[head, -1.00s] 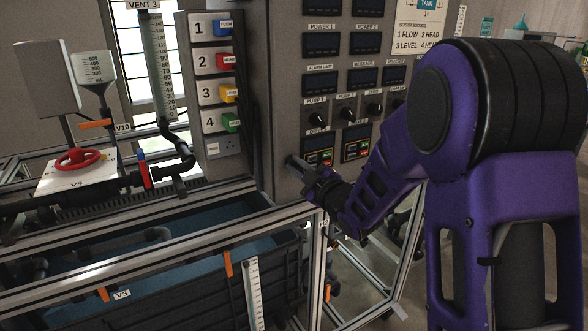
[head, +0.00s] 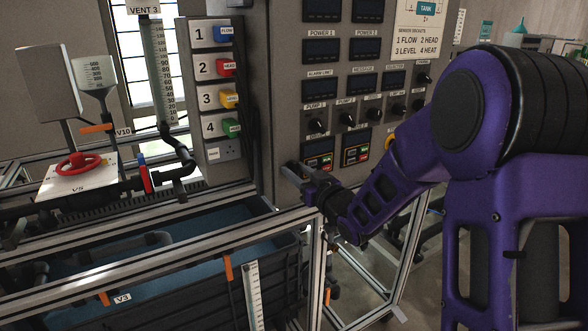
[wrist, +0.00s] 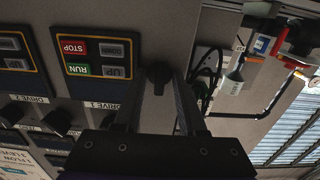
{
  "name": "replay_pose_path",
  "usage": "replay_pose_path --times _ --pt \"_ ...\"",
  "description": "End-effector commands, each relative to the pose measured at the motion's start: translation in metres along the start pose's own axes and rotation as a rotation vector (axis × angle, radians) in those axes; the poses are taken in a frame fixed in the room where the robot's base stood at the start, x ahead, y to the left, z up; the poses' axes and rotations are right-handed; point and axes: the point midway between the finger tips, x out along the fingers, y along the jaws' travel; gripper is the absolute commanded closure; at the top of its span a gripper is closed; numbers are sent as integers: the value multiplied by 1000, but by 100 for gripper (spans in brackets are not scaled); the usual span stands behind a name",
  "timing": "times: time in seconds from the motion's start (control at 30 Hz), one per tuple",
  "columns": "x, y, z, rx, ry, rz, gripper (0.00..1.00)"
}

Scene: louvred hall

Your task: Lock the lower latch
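The lower latch (wrist: 158,74) appears in the wrist view as a small dark handle on the grey cabinet face, beside the drive panel with the red STOP and green RUN keys. My gripper (wrist: 160,84) is open, with one finger on each side of the latch in that view. Whether either finger touches it, I cannot tell. In the head view my gripper (head: 291,172) is at the lower left of the cabinet front (head: 280,110), and the latch is not clearly visible there. Whether the latch is turned to locked cannot be made out.
Pump knobs (head: 318,125) and drive panels (head: 318,153) sit close to my gripper and arm. An aluminium frame (head: 230,228) around a blue-lined tank runs just below and left. A numbered socket column (head: 209,95) stands left of the cabinet. Black cables (wrist: 210,72) hang near the fingers.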

Motion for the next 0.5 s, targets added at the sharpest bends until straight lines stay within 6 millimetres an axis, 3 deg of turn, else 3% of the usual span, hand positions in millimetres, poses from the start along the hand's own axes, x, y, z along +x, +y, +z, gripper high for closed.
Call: replay_pose_path --times 0.3,0.5 --pt "-1 1 0 -2 1 2 50" --pt "-21 2 0 -3 2 5 50"
